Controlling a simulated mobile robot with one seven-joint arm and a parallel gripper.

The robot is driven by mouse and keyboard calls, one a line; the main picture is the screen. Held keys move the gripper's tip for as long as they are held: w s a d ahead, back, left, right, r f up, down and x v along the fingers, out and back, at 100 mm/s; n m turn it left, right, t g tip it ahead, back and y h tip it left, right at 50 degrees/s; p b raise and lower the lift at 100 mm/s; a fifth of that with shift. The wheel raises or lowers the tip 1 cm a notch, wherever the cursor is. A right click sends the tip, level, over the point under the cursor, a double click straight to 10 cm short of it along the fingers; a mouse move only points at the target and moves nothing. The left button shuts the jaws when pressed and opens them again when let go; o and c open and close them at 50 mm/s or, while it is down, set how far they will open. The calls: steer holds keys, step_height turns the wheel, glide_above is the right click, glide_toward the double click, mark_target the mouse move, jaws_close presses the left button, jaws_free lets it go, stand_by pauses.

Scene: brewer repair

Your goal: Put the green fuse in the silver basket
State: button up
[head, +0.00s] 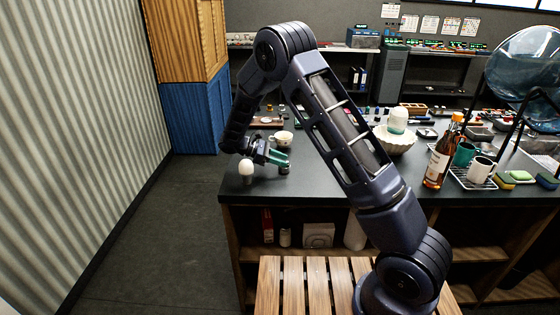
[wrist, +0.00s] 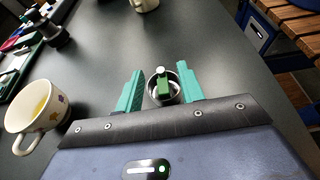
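In the wrist view a small green fuse (wrist: 164,89) with a silver cap stands inside the rim of a small round silver basket (wrist: 151,89). My gripper (wrist: 161,84) has its two teal fingers spread, one on each side of the basket, with gaps between them and the fuse. It looks open and empty. In the head view my gripper (head: 278,158) is low over the counter near its front edge, and the basket (head: 284,171) shows as a small dark and silver shape just under the fingertips. The fuse cannot be made out there.
A patterned cup (wrist: 38,112) with yellow inside stands close to the left of my gripper in the wrist view. A white-topped, egg-shaped thing (head: 246,168) stands left of the gripper in the head view. A white bowl (head: 394,140) and bottle (head: 440,155) are further right.

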steer(key=shift+r, duration=3.35)
steer(key=shift+d+r, duration=0.15)
steer(key=s+d+r+m+g+y, duration=0.1)
steer(key=s+d+r+m+y, duration=0.25)
steer(key=d, duration=0.35)
steer(key=s+d+r+m+y, duration=0.2)
steer(key=d+r, duration=0.3)
steer(key=d, duration=0.1)
steer(key=s+d+r+m+g+y, duration=0.1)
steer(key=s+d+r+m+y, duration=0.15)
steer(key=d+r, duration=0.35)
steer(key=s+d+r+m+t+y, duration=0.1)
steer(key=s+d+m, duration=0.4)
steer(key=s, duration=0.5)
steer(key=s+d+r+m+t+y, duration=0.2)
steer(key=s+d+m+t+y, duration=0.2)
steer(key=s, duration=0.6)
steer(key=shift+d+m+t+y, duration=0.3)
steer(key=shift+d+m+t, duration=0.2)
steer(key=shift+d+t, duration=0.5)
steer(key=shift+d+r, duration=0.1)
steer(key=shift+d, duration=0.1)
